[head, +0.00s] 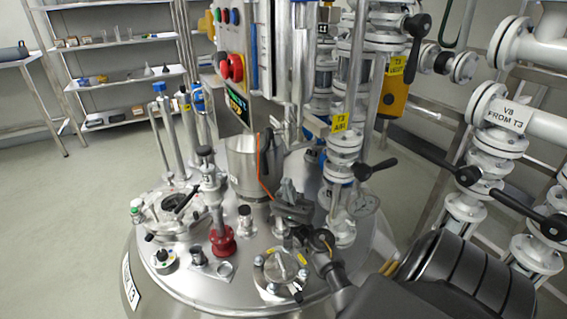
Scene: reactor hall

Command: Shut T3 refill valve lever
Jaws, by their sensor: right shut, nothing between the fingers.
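No label in the head view reads as T3 refill, so I cannot tell which lever is the refill valve's. A black lever (375,168) sticks out to the right from the pipe column under a yellow T3 tag (340,124). Another black lever (418,30) stands steeply beside a second yellow T3 tag (396,65). My right gripper (289,198) is shut and empty over the lid of the steel tank, left of the lower part of the first column. Its arm comes in from the lower right. My left gripper is not in view.
The tank lid (195,283) carries several fittings, including a red-based one (222,241) and a round hatch (172,210). A control box (232,68) with a red knob rises behind. White pipes with black levers (525,213) stand at right. Floor at left is clear.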

